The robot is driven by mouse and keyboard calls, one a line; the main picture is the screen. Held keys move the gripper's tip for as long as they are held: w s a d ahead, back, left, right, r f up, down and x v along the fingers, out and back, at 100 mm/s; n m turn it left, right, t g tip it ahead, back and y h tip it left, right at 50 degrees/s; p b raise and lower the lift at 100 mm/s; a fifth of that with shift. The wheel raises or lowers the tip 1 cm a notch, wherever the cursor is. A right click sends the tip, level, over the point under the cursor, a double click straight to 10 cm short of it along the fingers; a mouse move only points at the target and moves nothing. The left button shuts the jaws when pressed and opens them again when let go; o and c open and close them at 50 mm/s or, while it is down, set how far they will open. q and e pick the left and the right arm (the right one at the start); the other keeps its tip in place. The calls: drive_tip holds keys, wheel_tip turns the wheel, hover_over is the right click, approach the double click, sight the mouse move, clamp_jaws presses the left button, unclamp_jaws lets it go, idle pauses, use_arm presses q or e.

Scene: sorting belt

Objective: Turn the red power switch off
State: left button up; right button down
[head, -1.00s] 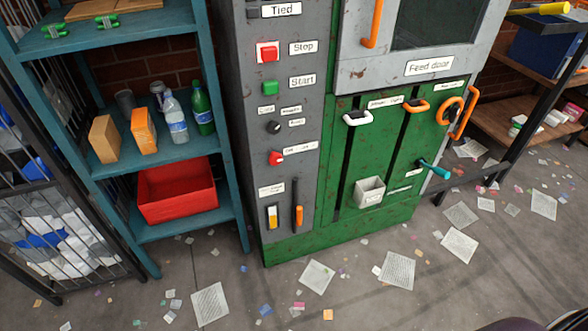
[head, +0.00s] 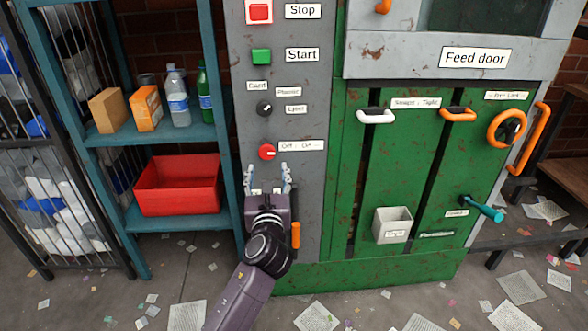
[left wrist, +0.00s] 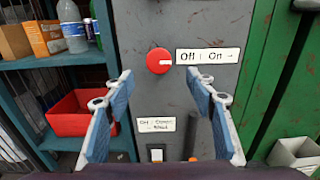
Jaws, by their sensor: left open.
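The red power switch (head: 267,152) is a round red knob with a pale mark, on the grey panel of the machine. A label (head: 301,146) reading "Off" and "On" is to its right. In the left wrist view the red knob (left wrist: 160,61) shows its pale mark pointing right, toward the label. My left gripper (head: 269,172) is open and empty, just below the knob in the head view. In the left wrist view its fingers (left wrist: 160,92) stand apart, one on each side below the knob. I cannot tell how far they are from the panel. My right gripper is not in view.
Above the knob are a black selector (head: 264,108), a green Start button (head: 261,55) and a red Stop button (head: 260,11). An orange lever (head: 295,235) is beside my gripper. A teal shelf with a red bin (head: 178,186) stands left. Green doors with handles are right.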

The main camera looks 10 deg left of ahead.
sight(267, 152)
use_arm(q)
drive_tip(key=x, duration=0.3)
drive_tip(key=b+x, duration=0.1)
drive_tip(key=x, duration=0.2)
drive_tip(key=shift+w+a+r, duration=0.15)
drive_tip(key=shift+r, duration=0.05)
drive_tip(key=shift+w+a+b, duration=0.2)
drive_tip(key=shift+w+b, duration=0.1)
drive_tip(key=shift+w, duration=0.35)
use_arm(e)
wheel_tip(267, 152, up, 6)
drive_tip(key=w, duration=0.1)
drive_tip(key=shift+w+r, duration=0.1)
use_arm(q)
drive_tip(key=c, duration=1.1)
